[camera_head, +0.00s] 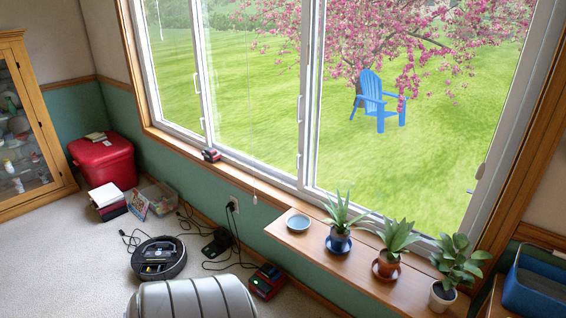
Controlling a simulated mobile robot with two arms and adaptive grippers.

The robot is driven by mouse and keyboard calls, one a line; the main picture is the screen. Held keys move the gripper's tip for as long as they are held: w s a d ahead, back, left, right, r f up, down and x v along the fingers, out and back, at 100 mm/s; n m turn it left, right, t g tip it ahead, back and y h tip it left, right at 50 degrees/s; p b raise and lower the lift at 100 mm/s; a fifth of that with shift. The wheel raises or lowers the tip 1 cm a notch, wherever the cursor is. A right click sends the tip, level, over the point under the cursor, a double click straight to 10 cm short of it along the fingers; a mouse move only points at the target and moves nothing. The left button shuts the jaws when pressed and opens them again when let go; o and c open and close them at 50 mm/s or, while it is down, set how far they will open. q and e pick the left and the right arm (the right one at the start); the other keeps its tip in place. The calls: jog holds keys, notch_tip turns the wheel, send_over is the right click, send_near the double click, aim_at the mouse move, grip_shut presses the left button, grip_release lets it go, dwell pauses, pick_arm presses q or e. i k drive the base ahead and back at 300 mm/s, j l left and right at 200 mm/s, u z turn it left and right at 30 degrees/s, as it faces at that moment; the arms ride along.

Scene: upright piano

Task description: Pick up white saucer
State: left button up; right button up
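A small round dish (298,222) lies on the left end of the wooden window shelf (320,244). It looks pale blue with a lighter rim and seems empty; no plainly white saucer shows apart from it. Neither of my grippers is in view, and nothing touches the dish.
Three potted plants stand to the right of the dish: a blue pot (339,243), a terracotta pot (388,262) and a white pot (441,296). A robot vacuum (158,258), cables and a red-black charger (267,281) are on the floor. A blue bin (535,285) is at right.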

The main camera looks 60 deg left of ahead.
aim_at(297, 223)
jog(key=u, duration=1.95)
jog(key=z, duration=1.65)
jog(key=u, duration=1.65)
jog(key=i+j, duration=0.25)
jog(key=i, duration=0.15)
jog(key=i+j, duration=0.25)
jog(key=i, duration=0.2)
jog(key=i+j, duration=0.25)
jog(key=i, duration=0.15)
